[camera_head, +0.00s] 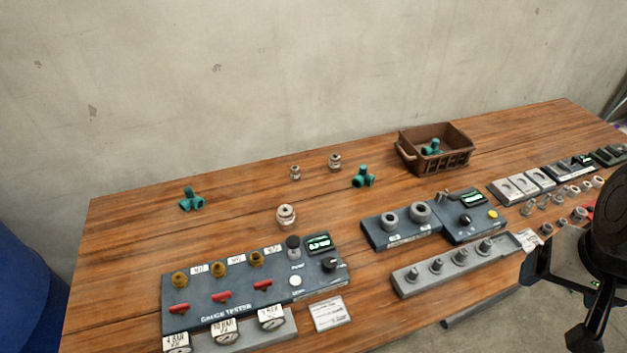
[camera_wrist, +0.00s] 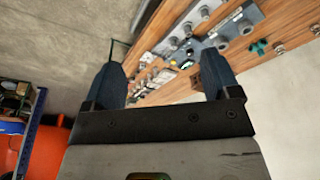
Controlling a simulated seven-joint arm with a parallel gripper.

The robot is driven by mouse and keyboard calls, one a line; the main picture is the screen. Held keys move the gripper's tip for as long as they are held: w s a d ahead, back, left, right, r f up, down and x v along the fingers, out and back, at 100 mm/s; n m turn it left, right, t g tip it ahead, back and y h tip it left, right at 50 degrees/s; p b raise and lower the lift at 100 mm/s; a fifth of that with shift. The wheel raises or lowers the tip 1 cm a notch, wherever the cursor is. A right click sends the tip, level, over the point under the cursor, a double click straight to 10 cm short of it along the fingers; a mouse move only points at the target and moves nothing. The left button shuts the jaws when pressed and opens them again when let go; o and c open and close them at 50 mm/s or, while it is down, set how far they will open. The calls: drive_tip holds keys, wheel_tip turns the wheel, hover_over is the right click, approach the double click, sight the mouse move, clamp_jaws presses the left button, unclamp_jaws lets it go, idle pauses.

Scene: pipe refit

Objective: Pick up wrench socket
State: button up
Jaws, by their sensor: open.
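A long grey rack (camera_head: 405,284) lies near the front edge of the bench, with several upright grey metal pieces in a row; the socket-like piece (camera_head: 461,257) is one of them. I cannot tell for certain which piece is the wrench socket. My gripper shows at the right edge of the head view, to the right of the rack and apart from it. In the wrist view my gripper (camera_wrist: 162,80) is open, with nothing between its two dark fingers. The bench and its devices lie beyond the fingers, at an angle.
A blue-grey gauge tester (camera_head: 240,297) stands front left and a second device (camera_head: 385,236) stands behind the rack. A brown basket (camera_head: 436,148) holds a green fitting. Green fittings (camera_head: 192,199) and metal fittings (camera_head: 286,215) stand loose. Small parts (camera_head: 557,196) crowd the right end.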

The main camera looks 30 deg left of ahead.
drive_tip(key=w+a+f+m+g+y, duration=0.1)
drive_tip(key=w+a+f+m+y, duration=0.2)
drive_tip(key=a, duration=0.5)
drive_tip(key=w+a+f+m+g+y, duration=0.1)
drive_tip(key=w+a+f+y, duration=0.2)
drive_tip(key=a, duration=0.5)
drive_tip(key=m+y, duration=0.7)
drive_tip(key=m, duration=0.4)
hover_over(291, 213)
drive_tip(key=s+d, duration=0.2)
drive_tip(key=d, duration=0.9)
wheel_tip(291, 213, down, 13)
drive_tip(key=a+f+m, duration=0.1)
drive_tip(key=a+f, duration=0.1)
drive_tip(key=a+f+m+t, duration=0.1)
drive_tip(key=f+m, duration=0.1)
drive_tip(key=f, duration=0.1)
drive_tip(key=a+f+m+t, duration=0.1)
drive_tip(key=a+f+m, duration=0.1)
drive_tip(key=f, duration=0.1)
drive_tip(key=shift+w+a+f, duration=0.15)
drive_tip(key=shift+w+a, duration=0.15)
drive_tip(key=shift+w, duration=0.05)
drive_tip(key=shift+x, duration=1.3)
drive_tip(key=shift+a, duration=0.15)
drive_tip(key=shift+x, duration=2.45)
